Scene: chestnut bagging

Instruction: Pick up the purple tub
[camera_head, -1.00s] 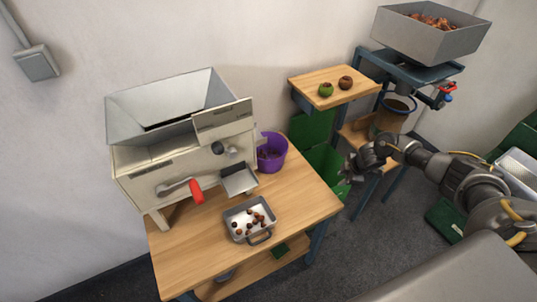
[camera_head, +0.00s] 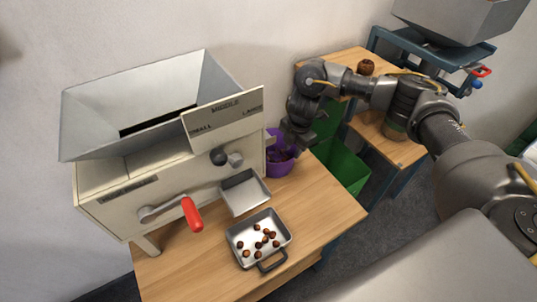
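The purple tub (camera_head: 279,166) stands on the wooden table, beside the right side of the cream sorting machine. Dark contents show inside it. My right gripper (camera_head: 286,151) reaches down from above at the tub's rim on its right side. The gripper's dark wrist hides part of the tub's far rim, and its fingertips are too small and dark to make out, so I cannot tell whether they are open or touching the tub. My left gripper is not in view.
The cream machine (camera_head: 160,190) with a hopper and red-handled crank fills the left of the table (camera_head: 190,268). A metal tray (camera_head: 236,235) of chestnuts lies in front. A green crate (camera_head: 345,168) and a blue-framed stand (camera_head: 400,62) are to the right.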

